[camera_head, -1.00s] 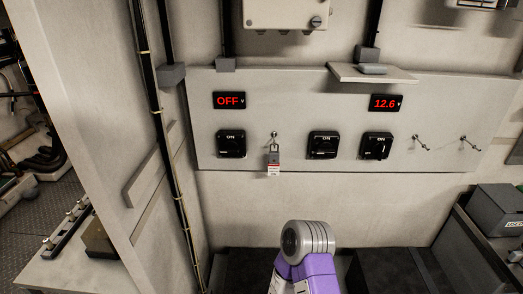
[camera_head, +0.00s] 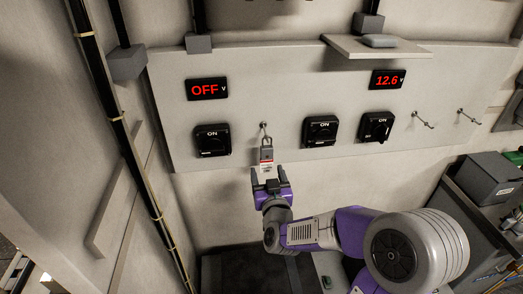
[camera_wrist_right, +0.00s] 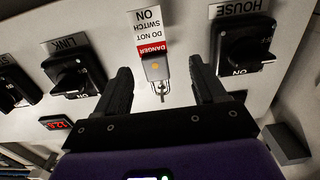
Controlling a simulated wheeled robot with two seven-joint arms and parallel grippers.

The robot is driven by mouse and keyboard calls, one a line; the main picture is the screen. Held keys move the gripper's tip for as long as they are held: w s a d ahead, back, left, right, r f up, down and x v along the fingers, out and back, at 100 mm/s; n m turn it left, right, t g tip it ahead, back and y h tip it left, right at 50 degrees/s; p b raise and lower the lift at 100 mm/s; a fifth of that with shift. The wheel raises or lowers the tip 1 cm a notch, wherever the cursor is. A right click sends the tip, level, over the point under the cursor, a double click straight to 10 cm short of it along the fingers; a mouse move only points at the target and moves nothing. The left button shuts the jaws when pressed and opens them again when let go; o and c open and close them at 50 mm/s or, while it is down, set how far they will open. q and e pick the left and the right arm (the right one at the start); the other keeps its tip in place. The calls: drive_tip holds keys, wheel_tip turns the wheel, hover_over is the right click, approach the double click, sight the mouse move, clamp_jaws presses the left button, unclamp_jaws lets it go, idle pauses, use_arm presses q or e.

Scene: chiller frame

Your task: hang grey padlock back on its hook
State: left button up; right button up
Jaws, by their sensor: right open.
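The grey padlock (camera_head: 266,147) hangs by its shackle at the hook (camera_head: 264,126) between the left switch and the middle switch. A red and white danger tag (camera_head: 266,159) hangs with it. My right gripper (camera_head: 268,175) is open just below the padlock, its fingers pointing up at the panel. In the right wrist view, which is upside down, the padlock (camera_wrist_right: 156,68) and its tag (camera_wrist_right: 149,22) show between the two open fingers (camera_wrist_right: 160,72), with a gap on each side. My left gripper is not in view.
Black rotary switches (camera_head: 212,140) (camera_head: 320,130) (camera_head: 376,127) flank the hook. Two empty hooks (camera_head: 424,121) (camera_head: 467,117) are at the panel's right. A small shelf (camera_head: 376,49) juts out above. A grey box (camera_head: 490,180) stands at the right.

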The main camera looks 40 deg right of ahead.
sight(267, 158)
drive_tip(key=shift+w+d+r, duration=0.2)
drive_tip(key=shift+w+d, duration=0.1)
drive_tip(key=x, duration=0.6)
drive_tip(key=shift+w+d, duration=0.15)
drive_tip(key=shift+d, duration=0.35)
drive_tip(key=shift+c, duration=0.3)
drive_tip(key=c, duration=1)
drive_tip(key=shift+c, duration=0.2)
drive_tip(key=shift+r, duration=0.15)
